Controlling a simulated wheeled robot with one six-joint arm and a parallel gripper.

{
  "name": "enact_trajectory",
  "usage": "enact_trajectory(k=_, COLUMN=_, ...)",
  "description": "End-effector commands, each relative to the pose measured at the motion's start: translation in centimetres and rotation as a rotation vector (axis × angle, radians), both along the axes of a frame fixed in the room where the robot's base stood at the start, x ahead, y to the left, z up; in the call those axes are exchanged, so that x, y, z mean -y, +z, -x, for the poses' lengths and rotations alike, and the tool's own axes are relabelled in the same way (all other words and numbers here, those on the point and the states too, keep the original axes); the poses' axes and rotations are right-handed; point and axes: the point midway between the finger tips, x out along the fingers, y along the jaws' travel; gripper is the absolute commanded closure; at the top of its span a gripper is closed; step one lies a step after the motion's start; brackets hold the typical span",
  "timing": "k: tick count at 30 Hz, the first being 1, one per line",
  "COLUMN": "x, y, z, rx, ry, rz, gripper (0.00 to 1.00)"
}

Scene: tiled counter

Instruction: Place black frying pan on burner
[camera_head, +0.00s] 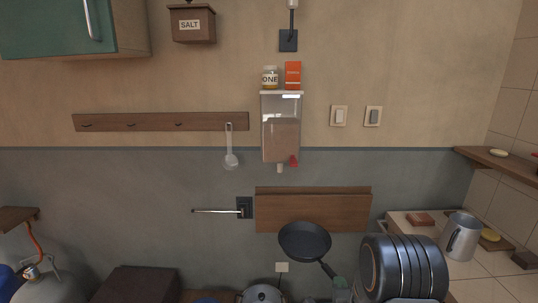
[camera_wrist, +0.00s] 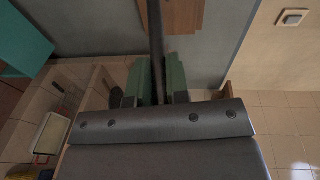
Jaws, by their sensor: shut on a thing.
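The black frying pan (camera_head: 305,241) is held up in front of the wall in the head view, its round inside facing the camera. Its handle runs down and right into my gripper (camera_head: 340,284). In the wrist view, the green fingers of my gripper (camera_wrist: 159,82) are shut on the dark handle (camera_wrist: 156,35), which extends upward out of the frame. The pan's bowl is outside the wrist view. I cannot make out a burner in either view.
A lidded pot (camera_head: 261,294) sits at the bottom edge, below the pan. A wooden board (camera_head: 270,212) is behind the pan. A grey pitcher (camera_head: 463,236) stands on the tiled counter (camera_head: 490,273) at right. A gas cylinder (camera_head: 40,287) is at lower left.

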Motion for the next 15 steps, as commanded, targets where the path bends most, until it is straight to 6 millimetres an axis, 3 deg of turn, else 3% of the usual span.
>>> enact_trajectory(k=3, x=-2.0, y=-2.8, z=0.6, rx=-0.002, ry=0.051, rz=0.0, gripper=1.0)
enact_trajectory(k=7, x=-3.3, y=-4.8, z=1.3, rx=0.001, ry=0.081, rz=0.0, gripper=1.0)
enact_trajectory(k=11, x=-4.2, y=-6.0, z=1.7, rx=0.004, ry=0.101, rz=0.001, gripper=1.0)
enact_trajectory(k=15, x=-4.9, y=-5.7, z=2.2, rx=0.006, ry=0.118, rz=0.002, gripper=1.0)
